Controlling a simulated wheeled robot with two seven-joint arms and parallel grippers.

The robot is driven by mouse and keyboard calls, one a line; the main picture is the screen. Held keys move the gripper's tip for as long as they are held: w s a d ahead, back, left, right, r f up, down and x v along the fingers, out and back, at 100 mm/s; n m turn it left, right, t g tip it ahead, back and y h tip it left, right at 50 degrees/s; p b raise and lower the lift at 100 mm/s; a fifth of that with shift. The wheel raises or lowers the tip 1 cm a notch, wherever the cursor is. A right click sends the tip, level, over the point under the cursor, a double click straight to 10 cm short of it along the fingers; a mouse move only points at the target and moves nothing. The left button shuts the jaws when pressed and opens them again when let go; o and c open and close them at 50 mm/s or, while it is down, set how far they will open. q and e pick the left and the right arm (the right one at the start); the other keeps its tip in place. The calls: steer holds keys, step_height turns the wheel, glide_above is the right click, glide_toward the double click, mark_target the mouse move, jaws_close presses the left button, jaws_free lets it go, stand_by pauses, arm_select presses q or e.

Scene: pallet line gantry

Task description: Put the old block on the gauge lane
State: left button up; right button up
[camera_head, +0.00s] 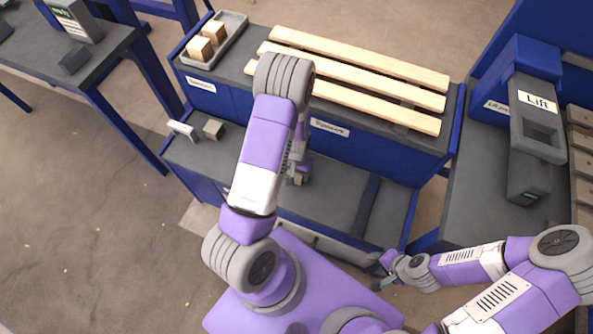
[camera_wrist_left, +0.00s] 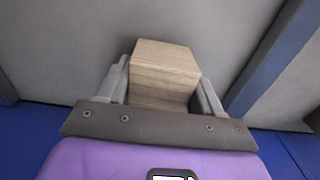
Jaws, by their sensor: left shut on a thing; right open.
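My left gripper (camera_head: 297,176) is over the lower deck of the blue bench, partly hidden by my own arm. In the left wrist view its two fingers (camera_wrist_left: 165,74) are shut on a weathered, grey-brown wooden block (camera_wrist_left: 166,60), above or on a grey surface; I cannot tell if they touch. In the head view the block shows only slightly below the fingers. The lower deck (camera_head: 330,200) is grey with a dark strip (camera_head: 366,205) across it; I cannot tell which part is the gauge lane. My right gripper (camera_head: 380,282) is open and empty near the bench's front.
A brownish block (camera_head: 213,129) and a small metal piece (camera_head: 183,130) are at the deck's left end. A grey tray (camera_head: 236,22) with light blocks (camera_head: 200,48) and several pale slats (camera_head: 358,57) lie on the upper shelf. A "Lift" unit (camera_head: 535,130) stands at right.

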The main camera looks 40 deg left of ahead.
arm_select(q)
steer(key=o, duration=1.1)
steer(key=shift+f, duration=0.1)
